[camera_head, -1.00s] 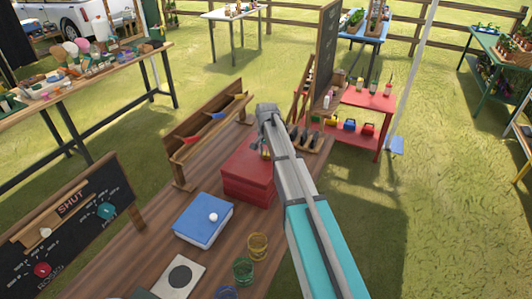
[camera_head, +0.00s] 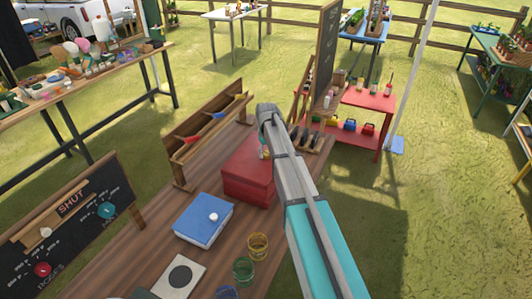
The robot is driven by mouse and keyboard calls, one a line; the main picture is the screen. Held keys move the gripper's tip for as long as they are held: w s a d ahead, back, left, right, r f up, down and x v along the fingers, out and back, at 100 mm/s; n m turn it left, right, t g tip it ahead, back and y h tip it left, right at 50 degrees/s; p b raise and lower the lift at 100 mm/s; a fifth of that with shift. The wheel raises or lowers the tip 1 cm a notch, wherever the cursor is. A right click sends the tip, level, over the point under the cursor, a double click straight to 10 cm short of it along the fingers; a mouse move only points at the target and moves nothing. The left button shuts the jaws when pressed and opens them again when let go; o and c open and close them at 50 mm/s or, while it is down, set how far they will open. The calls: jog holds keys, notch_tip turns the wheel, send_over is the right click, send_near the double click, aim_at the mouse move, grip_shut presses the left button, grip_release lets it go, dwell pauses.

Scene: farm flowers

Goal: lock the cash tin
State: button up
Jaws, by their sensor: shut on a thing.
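The cash tin, a red box (camera_head: 248,178), stands with its lid down on the wooden table, behind the blue box. My gripper (camera_head: 264,152) is at the tin's upper right back edge, mostly hidden behind my grey arm. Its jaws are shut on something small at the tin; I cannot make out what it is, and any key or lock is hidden.
Glass jars (camera_head: 257,246) stand at the right table edge. A wooden rack (camera_head: 205,135) stands behind to the left, and a dark-slotted holder (camera_head: 307,139) to the right. A chalkboard (camera_head: 75,225) is at left.

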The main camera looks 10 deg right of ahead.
jog(key=shift+w+n, duration=0.1)
jog(key=shift+n, duration=1.5)
jog(key=o, duration=1.2)
